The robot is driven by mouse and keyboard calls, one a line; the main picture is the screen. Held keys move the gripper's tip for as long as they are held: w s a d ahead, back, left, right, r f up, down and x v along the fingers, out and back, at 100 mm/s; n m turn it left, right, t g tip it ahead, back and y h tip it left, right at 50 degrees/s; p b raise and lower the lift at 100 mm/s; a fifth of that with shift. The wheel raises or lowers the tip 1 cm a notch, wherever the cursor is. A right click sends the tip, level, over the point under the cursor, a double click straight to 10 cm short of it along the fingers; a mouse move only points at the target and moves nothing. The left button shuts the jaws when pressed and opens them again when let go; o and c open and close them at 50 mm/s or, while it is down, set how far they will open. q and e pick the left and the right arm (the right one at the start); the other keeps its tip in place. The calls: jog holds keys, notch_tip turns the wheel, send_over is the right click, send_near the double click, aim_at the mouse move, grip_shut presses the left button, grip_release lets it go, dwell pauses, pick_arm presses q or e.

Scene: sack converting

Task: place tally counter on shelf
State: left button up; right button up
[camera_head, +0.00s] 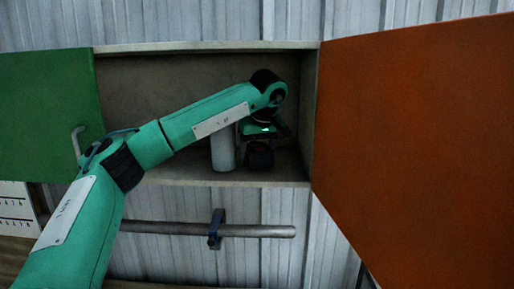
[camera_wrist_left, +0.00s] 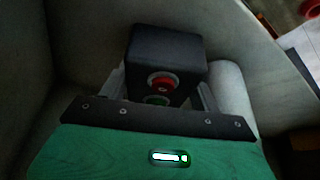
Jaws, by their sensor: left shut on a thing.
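The tally counter (camera_wrist_left: 175,52) is a dark box with a round red button and a green one below it. In the left wrist view it sits between the fingers of my left gripper (camera_wrist_left: 162,92), which is shut on it. In the head view my left gripper (camera_head: 261,140) reaches into the open wall cabinet, and the dark counter (camera_head: 260,157) shows below it, low over the shelf (camera_head: 200,181). I cannot tell whether its base touches the shelf. My right gripper is not in view.
A pale cylinder (camera_head: 223,150) stands on the shelf just left of the counter; it also shows in the left wrist view (camera_wrist_left: 234,90). The cabinet's right wall (camera_head: 309,115) is close on the right. A green door (camera_head: 45,115) and an orange door (camera_head: 415,140) stand open.

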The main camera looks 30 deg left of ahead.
pick_arm(q)
jog(key=shift+f, duration=0.3)
jog(key=shift+a+f, duration=0.1)
jog(key=shift+f, duration=0.1)
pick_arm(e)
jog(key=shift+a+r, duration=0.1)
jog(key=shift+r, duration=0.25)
pick_arm(q)
jog(key=shift+f, duration=0.1)
jog(key=o, duration=0.8)
jog(key=shift+o, duration=0.2)
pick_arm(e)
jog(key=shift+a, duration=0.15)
